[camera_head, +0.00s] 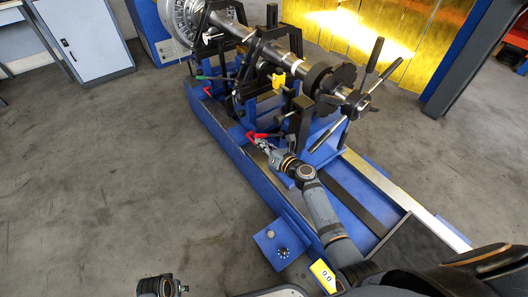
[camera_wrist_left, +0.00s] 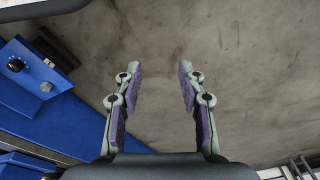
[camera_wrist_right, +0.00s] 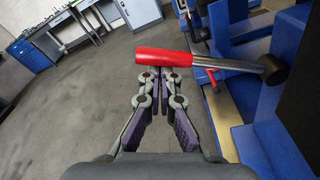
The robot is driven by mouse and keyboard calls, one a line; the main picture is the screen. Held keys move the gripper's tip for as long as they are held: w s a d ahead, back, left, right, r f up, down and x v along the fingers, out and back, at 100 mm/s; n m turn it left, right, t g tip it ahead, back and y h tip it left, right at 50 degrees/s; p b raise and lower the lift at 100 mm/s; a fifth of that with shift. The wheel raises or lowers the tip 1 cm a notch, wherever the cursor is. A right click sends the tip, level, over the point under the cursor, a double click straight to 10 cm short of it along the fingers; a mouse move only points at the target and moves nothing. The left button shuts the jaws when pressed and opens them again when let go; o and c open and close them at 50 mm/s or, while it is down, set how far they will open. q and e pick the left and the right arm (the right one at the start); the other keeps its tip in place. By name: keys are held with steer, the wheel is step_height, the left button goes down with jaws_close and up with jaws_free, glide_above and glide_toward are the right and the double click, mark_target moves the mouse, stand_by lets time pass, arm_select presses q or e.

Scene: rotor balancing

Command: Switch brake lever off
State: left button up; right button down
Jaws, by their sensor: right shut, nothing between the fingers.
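A red-handled lever (camera_head: 258,135) sticks out from the blue machine's near side. In the right wrist view its red grip (camera_wrist_right: 165,57) points left and its metal rod runs right to a dark pivot. My right gripper (camera_head: 261,144) is shut and empty; in the right wrist view its fingertips (camera_wrist_right: 160,74) are just below the red grip in the picture. Whether they touch it I cannot tell. My left gripper (camera_wrist_left: 158,76) is open and empty above the bare floor; its fingers are not clear in the head view.
The machine's blue base (camera_head: 232,148) runs diagonally, carrying a metal shaft (camera_head: 290,60) and black supports. A blue control box (camera_head: 277,244) stands beside the base. A grey cabinet (camera_head: 92,45) is at the upper left. The floor to the left is clear.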

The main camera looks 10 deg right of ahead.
arm_select(q)
step_height(320, 180, up, 6)
steer(key=d+b, duration=0.2)
steer(key=f+p, duration=0.1)
steer(key=f, duration=0.2)
steer(key=a+f+p, duration=0.1)
steer(key=f, duration=0.1)
steer(key=shift+a+f, duration=0.1)
steer(key=shift+f, duration=0.3)
arm_select(e)
steer(key=s+d+f, duration=0.2)
steer(key=s, duration=0.7)
steer(key=shift+d, duration=0.35)
steer(key=shift+f, duration=0.1)
steer(key=shift+s, duration=0.1)
